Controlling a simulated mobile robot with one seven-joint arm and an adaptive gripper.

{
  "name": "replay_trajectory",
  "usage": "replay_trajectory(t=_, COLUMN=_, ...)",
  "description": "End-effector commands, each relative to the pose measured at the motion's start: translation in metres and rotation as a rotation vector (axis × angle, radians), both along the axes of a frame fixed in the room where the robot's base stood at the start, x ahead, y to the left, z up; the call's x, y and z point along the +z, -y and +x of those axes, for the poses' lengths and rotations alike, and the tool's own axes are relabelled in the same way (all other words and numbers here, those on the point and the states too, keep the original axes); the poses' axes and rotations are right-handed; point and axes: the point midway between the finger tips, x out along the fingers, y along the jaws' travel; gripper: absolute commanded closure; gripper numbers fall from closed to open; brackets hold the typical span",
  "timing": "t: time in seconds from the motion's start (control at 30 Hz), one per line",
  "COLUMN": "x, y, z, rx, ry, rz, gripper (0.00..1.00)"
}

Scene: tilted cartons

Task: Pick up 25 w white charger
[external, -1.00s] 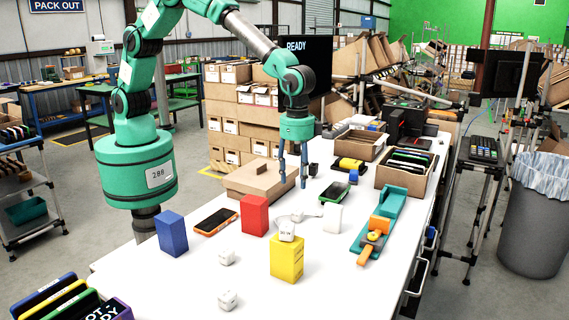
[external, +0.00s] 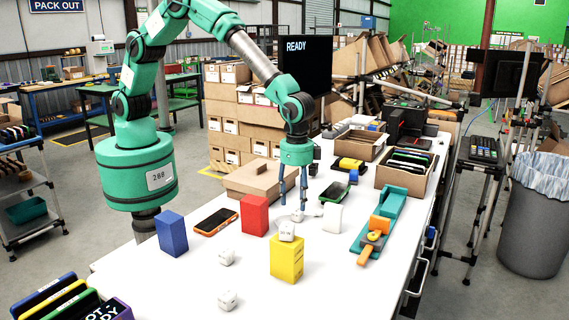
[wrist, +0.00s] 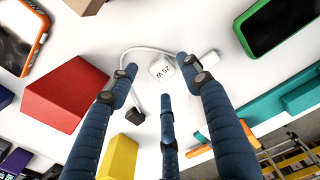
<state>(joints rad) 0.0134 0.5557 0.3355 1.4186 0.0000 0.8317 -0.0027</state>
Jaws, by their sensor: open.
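The white charger marked 25 W (wrist: 162,70) lies on the white table in the wrist view, just beyond my fingertips and between the two outer ones. A white cable curves beside it. In the external view a small white thing (external: 297,216) sits under the fingertips, partly hidden. My gripper (external: 292,207) points down with its blue fingers spread and empty, low over the table. Its fingers also show in the wrist view (wrist: 157,76), apart from each other; I cannot tell whether any touches the charger.
Two more white cubes (external: 226,258) (external: 228,300) lie nearer the front. An orange phone (external: 215,221) lies left.

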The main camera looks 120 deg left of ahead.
Motion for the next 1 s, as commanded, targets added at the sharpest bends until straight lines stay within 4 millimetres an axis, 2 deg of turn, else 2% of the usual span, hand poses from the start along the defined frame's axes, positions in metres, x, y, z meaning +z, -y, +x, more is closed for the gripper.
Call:
replay_trajectory(t=0.5, x=-0.048, y=0.0, z=0.001, rx=0.0, ry=-0.001, rz=0.0, gripper=0.52)
replay_trajectory(t=1.0, x=-0.052, y=0.0, z=0.001, rx=0.0, ry=0.0, rz=0.0, gripper=0.52)
